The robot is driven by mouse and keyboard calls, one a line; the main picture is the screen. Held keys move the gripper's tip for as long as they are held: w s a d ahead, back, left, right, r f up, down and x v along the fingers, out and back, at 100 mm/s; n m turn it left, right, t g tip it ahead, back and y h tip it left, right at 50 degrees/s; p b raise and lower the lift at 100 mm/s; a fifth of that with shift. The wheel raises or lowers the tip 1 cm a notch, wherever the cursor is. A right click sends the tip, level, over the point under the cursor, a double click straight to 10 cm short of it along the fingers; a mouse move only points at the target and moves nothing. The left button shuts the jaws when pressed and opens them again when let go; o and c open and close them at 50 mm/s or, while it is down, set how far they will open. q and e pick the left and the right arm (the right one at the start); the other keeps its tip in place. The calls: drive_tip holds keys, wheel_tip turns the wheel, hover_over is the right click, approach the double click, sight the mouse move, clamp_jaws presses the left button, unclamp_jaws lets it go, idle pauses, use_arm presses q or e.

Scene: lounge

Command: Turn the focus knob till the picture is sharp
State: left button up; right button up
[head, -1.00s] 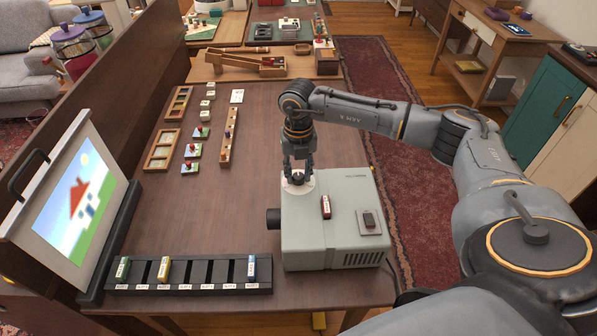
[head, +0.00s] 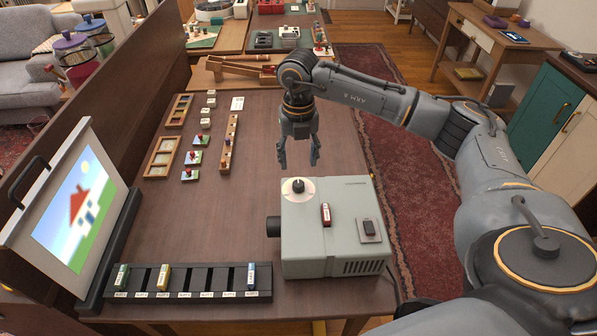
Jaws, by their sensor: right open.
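The grey projector (head: 325,245) stands on the brown table, its dark lens (head: 273,226) facing left. The focus knob (head: 298,186) is a small dark knob on a pale round dial on the projector's top. The screen (head: 72,210) at the left shows a red-roofed house, a sun and green ground; the picture looks fairly clear, but at this size I cannot tell how sharp it is. My right gripper (head: 299,166) is open and empty, above and behind the knob, apart from it. My left gripper is not in view.
A black slotted rack (head: 190,283) with several slides lies in front. Wooden trays (head: 161,152) and small knobbed pieces lie further back. The table's middle is clear.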

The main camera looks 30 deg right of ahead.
drive_tip(key=shift+r, duration=2.05)
